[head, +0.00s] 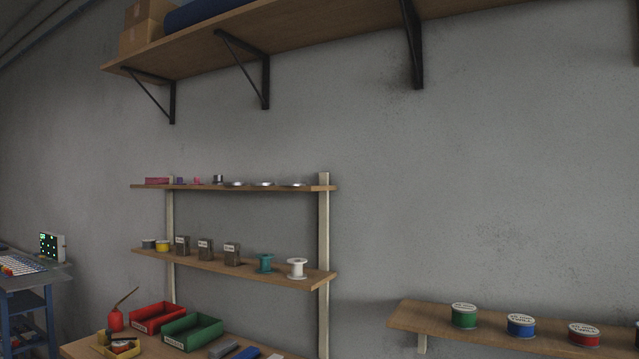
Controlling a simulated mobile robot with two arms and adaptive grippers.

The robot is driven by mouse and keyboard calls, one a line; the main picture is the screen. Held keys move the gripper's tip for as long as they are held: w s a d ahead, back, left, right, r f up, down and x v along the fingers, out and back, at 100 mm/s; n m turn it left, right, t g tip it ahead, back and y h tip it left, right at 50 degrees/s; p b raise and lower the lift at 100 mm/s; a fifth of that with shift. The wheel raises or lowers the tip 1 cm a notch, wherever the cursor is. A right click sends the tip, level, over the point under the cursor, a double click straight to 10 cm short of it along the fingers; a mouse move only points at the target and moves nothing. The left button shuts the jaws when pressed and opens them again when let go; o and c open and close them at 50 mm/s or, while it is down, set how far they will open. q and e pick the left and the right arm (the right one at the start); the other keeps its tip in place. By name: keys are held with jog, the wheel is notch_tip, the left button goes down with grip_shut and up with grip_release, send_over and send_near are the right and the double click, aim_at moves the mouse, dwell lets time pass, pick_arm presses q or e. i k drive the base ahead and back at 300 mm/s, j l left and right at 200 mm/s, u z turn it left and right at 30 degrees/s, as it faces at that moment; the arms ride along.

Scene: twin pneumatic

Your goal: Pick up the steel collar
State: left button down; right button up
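I cannot pick out the steel collar for certain. A small grey metallic cylinder (218,179) stands on the upper shelf (320,188) of the wooden rack; it is too small to tell whether it is a collar. Flat silvery discs or dishes (265,184) sit to its right, and small pink and purple pieces (197,181) to its left. Neither of my grippers shows in the head view.
The rack's lower shelf (215,265) holds spools and brown packets. Below, a bench has a red bin (158,317), a green bin (193,331) and a red oil can (116,320). A right-hand shelf (420,322) holds labelled tins. A high bracketed shelf (300,30) spans the top.

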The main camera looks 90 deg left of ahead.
aim_at(218, 178)
jog(key=u, duration=3.35)
jog(key=z, duration=0.65)
jog(key=j+z, duration=1.15)
jog(key=j, duration=0.1)
